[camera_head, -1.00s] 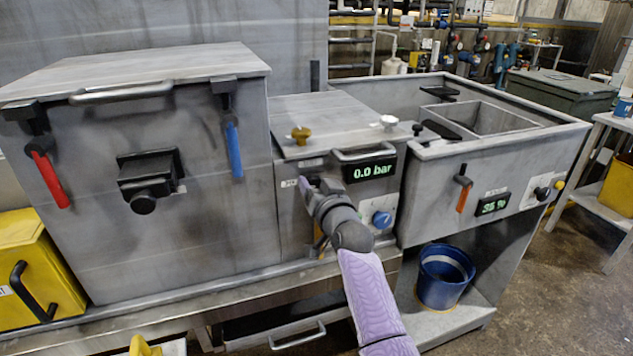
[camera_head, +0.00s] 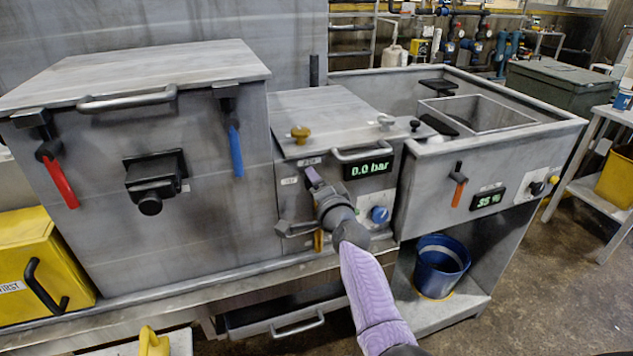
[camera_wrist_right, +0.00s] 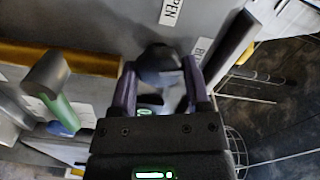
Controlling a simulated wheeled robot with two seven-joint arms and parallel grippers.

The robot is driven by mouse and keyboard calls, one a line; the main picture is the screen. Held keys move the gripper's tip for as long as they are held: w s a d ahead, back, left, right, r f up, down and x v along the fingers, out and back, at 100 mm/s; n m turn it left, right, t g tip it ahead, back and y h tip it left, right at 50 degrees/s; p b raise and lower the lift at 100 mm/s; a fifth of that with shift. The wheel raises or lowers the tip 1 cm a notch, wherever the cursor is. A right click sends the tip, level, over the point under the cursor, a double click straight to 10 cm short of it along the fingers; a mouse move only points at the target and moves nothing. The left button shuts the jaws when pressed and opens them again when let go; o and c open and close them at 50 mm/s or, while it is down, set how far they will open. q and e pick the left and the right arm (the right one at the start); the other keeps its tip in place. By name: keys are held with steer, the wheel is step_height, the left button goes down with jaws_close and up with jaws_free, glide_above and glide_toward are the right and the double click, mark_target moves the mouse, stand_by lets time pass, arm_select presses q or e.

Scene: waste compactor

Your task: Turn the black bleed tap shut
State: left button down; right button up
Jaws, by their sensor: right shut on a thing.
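My right gripper (camera_head: 315,195) is at the front panel of the middle unit, below and left of the 0.0 bar display. In the right wrist view, its purple fingers (camera_wrist_right: 158,85) are on either side of the dark rounded head of the black bleed tap (camera_wrist_right: 158,65). It is shut on the tap. In the head view, the gripper and wrist hide most of the tap. A grey lever-like piece (camera_head: 292,229) sticks out to the left below the gripper; I cannot tell what it belongs to. My left gripper is not in view.
The display (camera_head: 369,169) reads 0.0 bar. A blue knob (camera_head: 380,215) is close to the right of my wrist. A red lever (camera_head: 60,182) and blue lever (camera_head: 234,150) hang on the left box. A blue bucket (camera_head: 442,266) stands on the lower right shelf.

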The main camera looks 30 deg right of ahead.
steer(key=shift+f+m, duration=0.1)
steer(key=shift+m, duration=1.8)
steer(key=o, duration=1.3)
steer(key=shift+c, duration=0.2)
steer(key=p+v, duration=0.3)
steer(key=v, duration=0.7)
steer(key=shift+p, duration=0.3)
